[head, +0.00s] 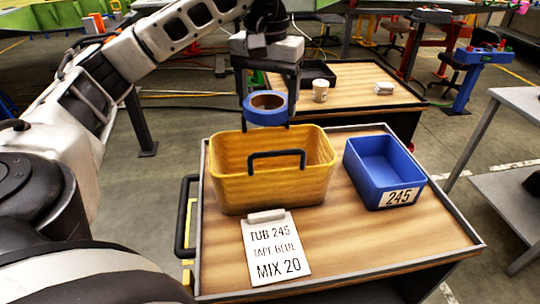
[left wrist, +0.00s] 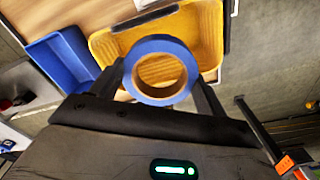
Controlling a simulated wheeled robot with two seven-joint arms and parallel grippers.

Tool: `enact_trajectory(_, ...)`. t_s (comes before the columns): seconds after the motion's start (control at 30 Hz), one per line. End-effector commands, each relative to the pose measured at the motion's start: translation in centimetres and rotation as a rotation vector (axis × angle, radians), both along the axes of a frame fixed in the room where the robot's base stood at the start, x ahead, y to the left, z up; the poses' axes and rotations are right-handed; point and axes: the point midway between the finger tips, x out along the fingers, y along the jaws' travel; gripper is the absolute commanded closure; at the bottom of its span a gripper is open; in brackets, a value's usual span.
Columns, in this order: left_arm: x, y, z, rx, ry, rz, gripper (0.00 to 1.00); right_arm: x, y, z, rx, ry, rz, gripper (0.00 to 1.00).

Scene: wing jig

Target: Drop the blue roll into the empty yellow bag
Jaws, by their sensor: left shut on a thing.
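The blue roll (head: 265,109) is a ring of blue tape with a brown core. My left gripper (head: 267,100) is shut on it and holds it in the air above the back part of the yellow bag (head: 275,183). The bag is an open yellow tub with a dark handle, standing on the near wooden cart top. In the left wrist view the roll (left wrist: 161,43) sits between the fingers (left wrist: 161,75), with the yellow bag (left wrist: 212,30) beyond it. The part of the bag's inside that shows is empty. My right gripper is not in view.
A blue bin (head: 385,172) labelled 245 stands right of the bag. A clipboard note (head: 275,247) lies in front of the bag. A second cart behind holds a paper cup (head: 320,90), a dark tray (head: 303,74) and a small white item (head: 384,88).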

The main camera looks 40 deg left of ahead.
Motion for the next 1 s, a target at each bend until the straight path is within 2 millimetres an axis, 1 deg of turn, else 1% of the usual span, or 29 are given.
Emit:
enact_trajectory(0.03,0.0,0.0,-1.2,0.001,0.0,0.0,0.48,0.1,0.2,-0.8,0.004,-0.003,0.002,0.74)
enact_trajectory(0.1,0.0,0.0,-2.1,0.001,0.0,0.0,0.48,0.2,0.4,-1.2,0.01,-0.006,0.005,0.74)
enact_trajectory(0.3,0.0,0.0,-4.2,0.0,0.0,0.0,0.48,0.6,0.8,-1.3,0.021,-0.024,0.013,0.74)
enact_trajectory(0.43,0.0,0.0,-4.6,0.0,-0.001,0.0,0.48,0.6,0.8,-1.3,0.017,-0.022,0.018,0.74)
enact_trajectory(0.67,0.0,0.0,-4.5,0.0,0.0,0.0,0.48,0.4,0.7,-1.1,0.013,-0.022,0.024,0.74)
enact_trajectory(0.7,0.0,0.0,-4.5,0.0,0.0,0.0,0.17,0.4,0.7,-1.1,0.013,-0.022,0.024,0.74)
enact_trajectory(0.77,0.0,0.0,-4.5,0.0,0.0,0.0,0.0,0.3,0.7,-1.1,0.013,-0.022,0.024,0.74)
enact_trajectory(1.0,0.0,0.0,-4.5,0.0,0.0,0.0,0.0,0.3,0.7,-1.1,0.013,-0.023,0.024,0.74)
